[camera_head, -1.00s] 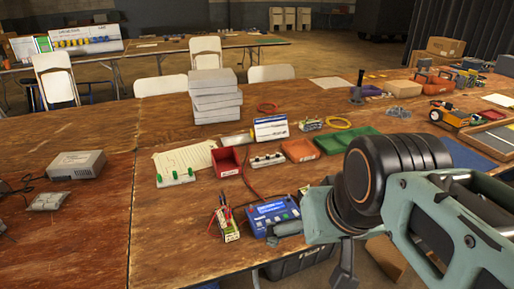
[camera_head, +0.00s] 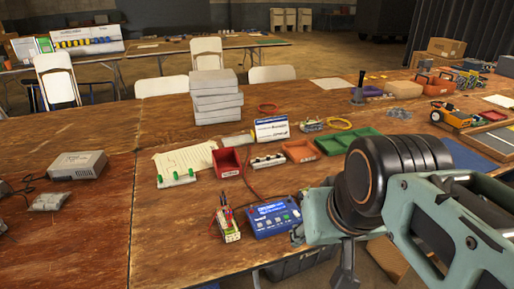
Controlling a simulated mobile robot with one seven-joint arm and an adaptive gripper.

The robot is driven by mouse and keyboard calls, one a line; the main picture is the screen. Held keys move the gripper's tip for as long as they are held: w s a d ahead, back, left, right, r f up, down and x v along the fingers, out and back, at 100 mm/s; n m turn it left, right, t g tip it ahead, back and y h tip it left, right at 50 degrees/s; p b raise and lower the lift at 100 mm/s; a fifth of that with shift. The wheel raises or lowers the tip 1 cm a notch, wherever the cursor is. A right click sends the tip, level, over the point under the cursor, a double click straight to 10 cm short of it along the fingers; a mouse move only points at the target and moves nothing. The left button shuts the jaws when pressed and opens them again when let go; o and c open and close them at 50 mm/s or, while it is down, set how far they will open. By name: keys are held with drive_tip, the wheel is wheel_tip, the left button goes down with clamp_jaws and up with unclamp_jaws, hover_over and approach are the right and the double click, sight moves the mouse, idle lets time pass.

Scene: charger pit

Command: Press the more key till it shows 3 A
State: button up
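The blue charger (camera_head: 273,218) lies near the front edge of the wooden table, with a small lit display (camera_head: 270,208) and a row of pale keys (camera_head: 280,220). The display's figures are too small to read, and I cannot tell which key is the more key. A battery pack (camera_head: 228,224) with red and dark leads stands close to the charger's left side. A small grey part of my gripper (camera_head: 298,234) shows at the charger's right end, clear of the keys. My arm hides most of the gripper, so its opening is not visible.
A red bin (camera_head: 227,162), a terminal strip (camera_head: 267,161), a white-and-blue box (camera_head: 271,129) and a green tray (camera_head: 347,141) stand behind the charger. Grey stacked boxes (camera_head: 217,97) are farther back.

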clamp_jaws()
idle(1.3)
